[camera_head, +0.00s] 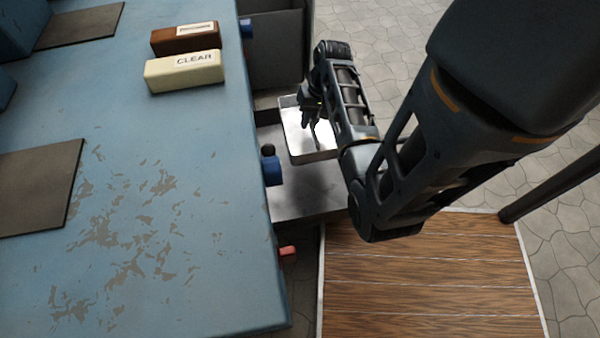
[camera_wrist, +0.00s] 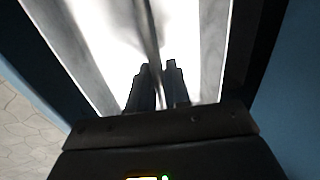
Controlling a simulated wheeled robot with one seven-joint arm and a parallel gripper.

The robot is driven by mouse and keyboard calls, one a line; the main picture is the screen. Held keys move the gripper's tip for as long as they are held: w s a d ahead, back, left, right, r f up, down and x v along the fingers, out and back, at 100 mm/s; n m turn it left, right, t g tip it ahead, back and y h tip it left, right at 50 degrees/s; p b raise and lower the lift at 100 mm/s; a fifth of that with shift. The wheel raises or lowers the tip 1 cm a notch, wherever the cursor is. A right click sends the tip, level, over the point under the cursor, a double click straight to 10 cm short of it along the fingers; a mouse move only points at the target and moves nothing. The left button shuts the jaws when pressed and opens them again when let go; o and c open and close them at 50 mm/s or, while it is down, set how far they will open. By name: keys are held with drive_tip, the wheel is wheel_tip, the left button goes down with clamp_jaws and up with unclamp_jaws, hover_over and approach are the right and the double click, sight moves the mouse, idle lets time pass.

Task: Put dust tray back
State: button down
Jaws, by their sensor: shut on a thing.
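The dust tray (camera_head: 315,156) is a shallow, bright metal tray with raised walls, beside the right side of the blue bench. It is over a grey shelf or drawer (camera_head: 300,195); I cannot tell whether it rests there. My gripper (camera_head: 312,124) reaches down inside its outline. In the wrist view the tray (camera_wrist: 103,30) fills the top middle, and a thin upright rib runs up its centre. My gripper's fingertips (camera_wrist: 156,68) are shut on that rib. Part of the tray is hidden behind my arm in the head view.
The blue bench (camera_head: 180,250) with worn paint is on the left. It carries a cream block marked CLEAR (camera_head: 185,72), a brown block (camera_head: 186,38) and dark mats. A blue knob (camera_head: 271,168) and a red knob (camera_head: 287,251) stick out from its side. A wooden platform (camera_head: 425,285) lies lower right.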

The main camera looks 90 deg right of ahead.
sight(317, 130)
drive_tip(key=s+b+x, duration=0.1)
drive_tip(key=b+x, duration=0.3)
drive_tip(key=x, duration=0.2)
drive_tip(key=s+b+x, duration=0.1)
drive_tip(key=b+x, duration=0.3)
drive_tip(key=x, duration=0.2)
drive_tip(key=s+d+f+b+x, duration=0.1)
drive_tip(key=b+x, duration=0.3)
drive_tip(key=x, duration=0.3)
drive_tip(key=shift+s, duration=0.25)
drive_tip(key=c, duration=1.1)
unclamp_jaws()
drive_tip(key=shift+f, duration=0.1)
drive_tip(key=p+v, duration=0.4)
drive_tip(key=v, duration=0.8)
drive_tip(key=shift+p, duration=0.4)
